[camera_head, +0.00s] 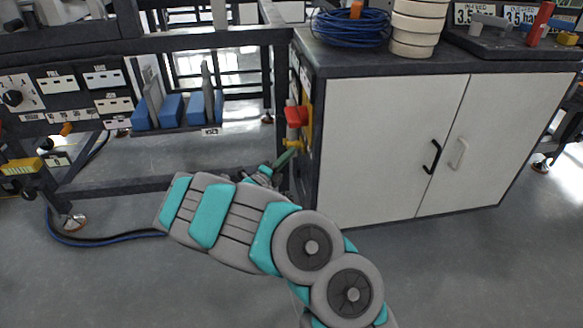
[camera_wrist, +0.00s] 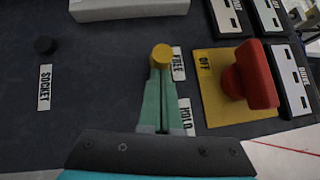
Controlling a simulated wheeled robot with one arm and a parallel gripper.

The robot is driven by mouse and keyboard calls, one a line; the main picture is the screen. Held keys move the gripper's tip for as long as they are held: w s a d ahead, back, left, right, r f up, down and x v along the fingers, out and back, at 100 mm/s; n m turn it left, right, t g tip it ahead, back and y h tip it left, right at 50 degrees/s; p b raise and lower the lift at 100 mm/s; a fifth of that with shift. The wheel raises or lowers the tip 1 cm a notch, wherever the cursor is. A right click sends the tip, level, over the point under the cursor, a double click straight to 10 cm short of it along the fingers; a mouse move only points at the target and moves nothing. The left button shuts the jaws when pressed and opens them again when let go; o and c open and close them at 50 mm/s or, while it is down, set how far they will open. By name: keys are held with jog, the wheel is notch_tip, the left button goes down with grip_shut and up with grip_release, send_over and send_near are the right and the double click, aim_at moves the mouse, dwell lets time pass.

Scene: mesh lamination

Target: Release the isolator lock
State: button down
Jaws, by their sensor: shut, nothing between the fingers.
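The isolator is a red handle (camera_wrist: 256,75) on a yellow plate (camera_wrist: 212,88) marked OFF; the red handle also shows in the head view (camera_head: 297,116) on the cabinet's left end. Left of the plate is a round yellow knob (camera_wrist: 162,53), level with the FREE label (camera_wrist: 178,64). The HOLD label (camera_wrist: 186,116) is lower, beside my fingers. My gripper (camera_wrist: 160,74) is shut and empty, with its green fingertips right at the lower side of the yellow knob. I cannot tell whether they touch. In the head view my gripper (camera_head: 284,160) is just below the yellow knob (camera_head: 292,145).
The white-doored cabinet (camera_head: 390,150) stands right of my arm. A dark frame post (camera_head: 281,100) stands close left of the isolator. Open floor lies in front.

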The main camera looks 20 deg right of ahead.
jog(key=shift+w+r, duration=0.1)
jog(key=shift+r, duration=0.05)
jog(key=s+d+v, duration=0.1)
jog(key=s+v, duration=0.1)
jog(key=v, duration=1.1)
jog(key=shift+s+d+f, duration=0.25)
jog(key=shift+s, duration=0.05)
